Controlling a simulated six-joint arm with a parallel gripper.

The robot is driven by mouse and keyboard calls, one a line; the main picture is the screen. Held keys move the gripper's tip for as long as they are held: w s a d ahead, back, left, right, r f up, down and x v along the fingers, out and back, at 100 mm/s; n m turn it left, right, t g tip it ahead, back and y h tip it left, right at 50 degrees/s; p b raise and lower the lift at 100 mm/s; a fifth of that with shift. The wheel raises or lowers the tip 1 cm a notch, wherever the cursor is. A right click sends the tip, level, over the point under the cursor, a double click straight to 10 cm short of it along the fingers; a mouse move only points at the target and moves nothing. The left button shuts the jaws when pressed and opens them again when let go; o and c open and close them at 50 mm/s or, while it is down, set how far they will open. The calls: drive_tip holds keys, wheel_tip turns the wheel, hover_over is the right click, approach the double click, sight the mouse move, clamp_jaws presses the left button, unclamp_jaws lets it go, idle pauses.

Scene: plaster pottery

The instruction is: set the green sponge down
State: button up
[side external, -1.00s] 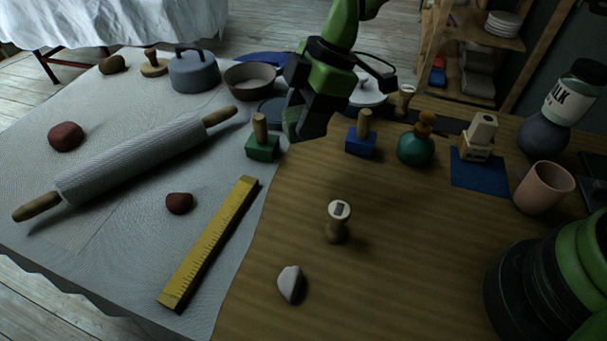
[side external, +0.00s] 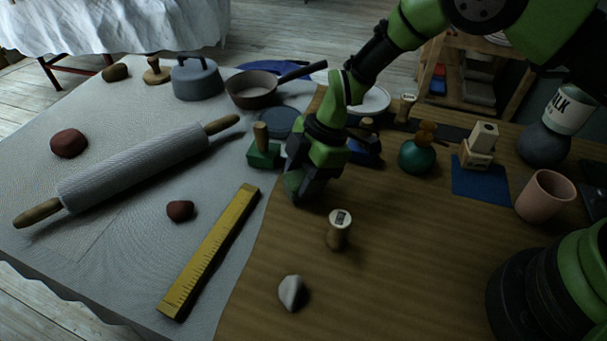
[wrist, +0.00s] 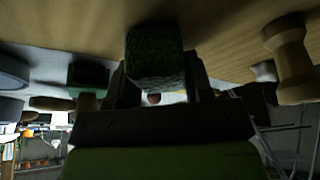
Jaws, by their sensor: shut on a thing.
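The green sponge (wrist: 155,55) is a dark, rough block held between the two fingers of my gripper (wrist: 158,85) in the wrist view. In the side view the sponge (side external: 292,184) shows as a small dark green patch at the fingertips of my gripper (side external: 302,186), partly hidden by the fingers. My gripper is shut on it and points down, low over the wooden table (side external: 400,250) by the edge of the grey cloth. I cannot tell whether the sponge touches the table.
A green block with a wooden knob (side external: 263,152) stands close left. A blue block (side external: 368,155) is behind, partly hidden by my gripper. A wooden stamp (side external: 339,230) stands in front to the right. A yellow ruler (side external: 212,250) lies front left. Wood towards the front right is clear.

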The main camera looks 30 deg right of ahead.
drive_tip(key=shift+f, duration=0.1)
drive_tip(key=o, duration=0.9)
drive_tip(key=v, duration=1.2)
drive_tip(key=shift+d+r, duration=0.1)
drive_tip(key=shift+r, duration=0.15)
drive_tip(key=s+d+r+m+t, duration=0.2)
drive_tip(key=s+d+r+m, duration=0.15)
drive_tip(key=r+m, duration=0.45)
drive_tip(key=s+d+r+m+t, duration=0.1)
drive_tip(key=s+d+r+m, duration=0.2)
drive_tip(key=s, duration=0.3)
drive_tip(key=s+d+r+m+t+h, duration=0.1)
drive_tip(key=s+d+r+m+t, duration=0.1)
drive_tip(key=s+m, duration=0.4)
drive_tip(key=s+d+r+m+t+h, duration=0.1)
drive_tip(key=s+d+r+m+t, duration=0.1)
drive_tip(key=s+d+r+m, duration=0.2)
drive_tip(key=shift+s+d+r+m, duration=0.1)
drive_tip(key=shift+s+r+m, duration=0.55)
drive_tip(key=shift+s, duration=0.3)
